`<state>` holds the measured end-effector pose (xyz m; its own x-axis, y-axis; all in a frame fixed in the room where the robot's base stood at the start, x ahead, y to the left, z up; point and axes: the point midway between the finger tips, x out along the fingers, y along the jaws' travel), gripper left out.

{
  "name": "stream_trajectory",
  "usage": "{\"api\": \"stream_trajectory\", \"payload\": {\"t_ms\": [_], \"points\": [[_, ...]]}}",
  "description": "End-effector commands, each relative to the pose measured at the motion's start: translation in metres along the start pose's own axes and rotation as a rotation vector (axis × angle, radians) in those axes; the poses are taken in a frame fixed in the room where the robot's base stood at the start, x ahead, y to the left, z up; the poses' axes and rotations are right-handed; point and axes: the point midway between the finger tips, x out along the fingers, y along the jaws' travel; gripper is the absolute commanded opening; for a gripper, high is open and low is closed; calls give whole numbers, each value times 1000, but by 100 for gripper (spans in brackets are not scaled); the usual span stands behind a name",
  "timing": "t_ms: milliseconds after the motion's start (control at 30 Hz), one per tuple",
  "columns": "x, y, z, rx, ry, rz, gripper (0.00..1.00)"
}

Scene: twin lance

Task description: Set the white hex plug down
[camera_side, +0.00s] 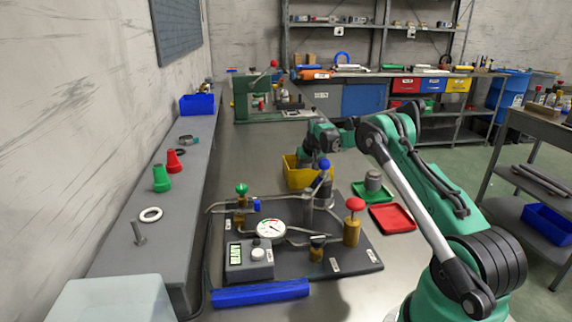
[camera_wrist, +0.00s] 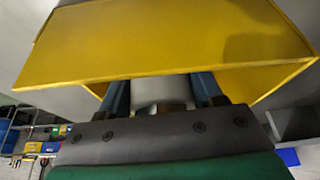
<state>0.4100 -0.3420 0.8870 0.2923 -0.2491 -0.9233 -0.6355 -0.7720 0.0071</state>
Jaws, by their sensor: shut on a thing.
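My gripper (camera_side: 304,158) points down at the yellow bin (camera_side: 297,178) in the side view, with its lower end at or inside the bin's opening. In the wrist view, my two blue fingers are shut on a pale, whitish piece (camera_wrist: 160,92), which I take to be the white hex plug. The yellow bin's wall (camera_wrist: 165,45) fills the upper part of that view and cuts off the fingertips and the far end of the plug. The plug does not show in the side view. I cannot tell whether it touches the bin floor.
A black board (camera_side: 345,265) with a gauge (camera_side: 270,229), pipes and valves stands in front of the bin. A green tray (camera_side: 358,194) holding a grey cylinder (camera_side: 373,180) and a red tray (camera_side: 393,217) lie to the right. The bench left of the bin is clear.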

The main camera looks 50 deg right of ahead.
Motion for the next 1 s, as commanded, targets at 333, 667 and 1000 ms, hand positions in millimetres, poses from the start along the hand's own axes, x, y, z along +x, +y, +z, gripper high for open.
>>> {"api": "stream_trajectory", "payload": {"t_ms": [333, 667, 1000], "points": [[2, 0, 1, 0, 0, 0, 91], [-8, 0, -1, 0, 0, 0, 91], [-66, 0, 0, 0, 0, 0, 91]]}}
